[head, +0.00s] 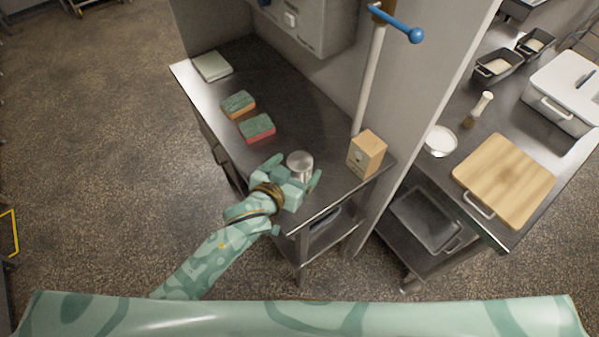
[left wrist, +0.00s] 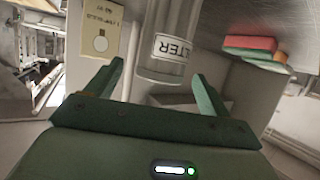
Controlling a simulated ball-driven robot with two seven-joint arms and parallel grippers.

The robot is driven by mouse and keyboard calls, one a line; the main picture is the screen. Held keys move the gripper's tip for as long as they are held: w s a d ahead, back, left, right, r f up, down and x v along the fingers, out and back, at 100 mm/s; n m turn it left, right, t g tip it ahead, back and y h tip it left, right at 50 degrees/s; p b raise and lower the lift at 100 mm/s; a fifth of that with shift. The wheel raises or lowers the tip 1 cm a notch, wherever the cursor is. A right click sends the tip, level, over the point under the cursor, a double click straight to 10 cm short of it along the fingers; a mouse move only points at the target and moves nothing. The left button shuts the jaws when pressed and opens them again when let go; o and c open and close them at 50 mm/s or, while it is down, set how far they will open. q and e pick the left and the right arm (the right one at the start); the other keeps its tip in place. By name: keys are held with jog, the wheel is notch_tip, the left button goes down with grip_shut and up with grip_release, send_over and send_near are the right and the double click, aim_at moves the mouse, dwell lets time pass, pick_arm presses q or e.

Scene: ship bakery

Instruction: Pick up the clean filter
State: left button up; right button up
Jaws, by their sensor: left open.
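The filter (head: 300,160) is a silvery metal cylinder standing near the front edge of the narrow steel counter (head: 300,118). My right gripper is not in view.
A cardboard box (head: 367,155) stands right of the filter. Two sponges, one green and orange (head: 238,104), one green and red (head: 257,128), and a folded cloth (head: 212,66) lie farther back. A blue-handled pipe (head: 370,80) rises behind the box.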

aim_at(303, 159)
pick_arm(q)
jog(key=b+x, duration=0.1)
jog(key=x, duration=0.4)
jog(key=shift+r, duration=0.1)
jog(key=shift+c, duration=0.9)
jog(key=c, duration=1.1)
